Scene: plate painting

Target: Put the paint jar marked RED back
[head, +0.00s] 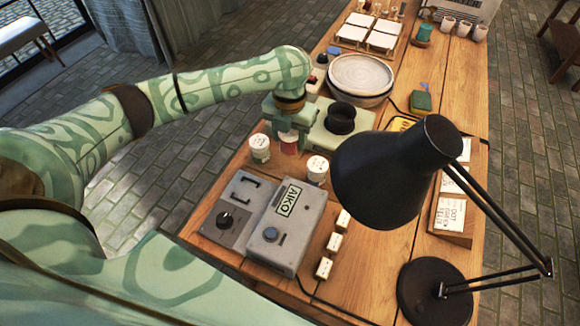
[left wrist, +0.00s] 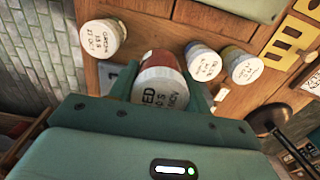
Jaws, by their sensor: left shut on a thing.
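The paint jar marked RED (left wrist: 160,88) has a white lid with black lettering and a red-brown body. My left gripper (head: 288,128) is shut on it, one finger on each side in the left wrist view. In the head view the gripper mostly hides the jar (head: 289,146), low at the table's left side. I cannot tell whether its base touches the wood. A white-lidded jar (head: 259,147) stands to its left and another (head: 317,168) to its right. The left wrist view shows one jar (left wrist: 102,38) on the left and two (left wrist: 203,62) (left wrist: 242,66) on the right. My right gripper is out of view.
A grey AIKO box (head: 288,232) and a knob panel (head: 236,208) stand in front of the jars. A black lamp (head: 392,178) overhangs the table's middle. A green device with a black cup (head: 341,118) and a round plate (head: 360,76) lie behind.

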